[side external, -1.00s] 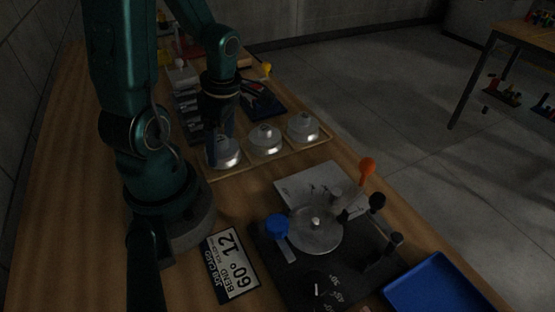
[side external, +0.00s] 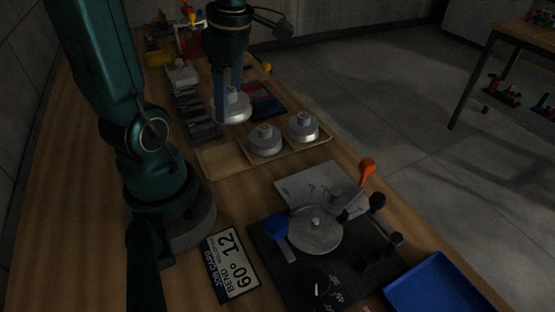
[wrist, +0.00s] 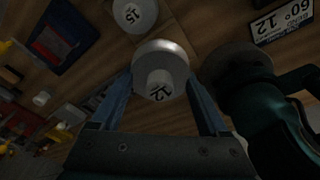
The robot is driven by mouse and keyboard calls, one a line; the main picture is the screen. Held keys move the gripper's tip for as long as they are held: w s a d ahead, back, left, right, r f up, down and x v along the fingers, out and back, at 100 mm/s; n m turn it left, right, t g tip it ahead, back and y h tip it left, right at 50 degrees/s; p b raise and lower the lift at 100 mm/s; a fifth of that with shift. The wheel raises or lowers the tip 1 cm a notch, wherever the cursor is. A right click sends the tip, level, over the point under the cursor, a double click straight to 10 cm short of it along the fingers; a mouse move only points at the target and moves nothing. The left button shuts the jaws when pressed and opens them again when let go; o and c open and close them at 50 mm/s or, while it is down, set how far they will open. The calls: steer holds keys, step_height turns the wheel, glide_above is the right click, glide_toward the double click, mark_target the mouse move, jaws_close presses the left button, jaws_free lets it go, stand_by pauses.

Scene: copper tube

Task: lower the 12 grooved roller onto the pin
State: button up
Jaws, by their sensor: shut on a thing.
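The 12 grooved roller (side external: 232,108) is a silver disc with a hub on top, held up above the wooden tray.
Two other rollers (side external: 265,140) (side external: 303,126) sit in the tray (side external: 222,160), whose left place is empty. An orange-knobbed lever (side external: 367,167), a blue knob (side external: 277,226) and black posts (side external: 377,202) rise around the bender. A job card (side external: 231,264) and a blue bin (side external: 440,288) lie nearby.

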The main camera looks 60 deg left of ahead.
steer(key=w+d+m, duration=0.2)
steer(key=w+d, duration=0.3)
steer(key=m+t, duration=0.1)
steer(key=m, duration=0.7)
glide_above(315, 219)
steer(key=shift+d+f, duration=0.15)
steer(key=shift+y, duration=0.3)
steer(key=shift+f, duration=2.9)
steer(key=shift+f, duration=1.6)
steer(key=o, duration=1.6)
steer(key=shift+c, duration=0.2)
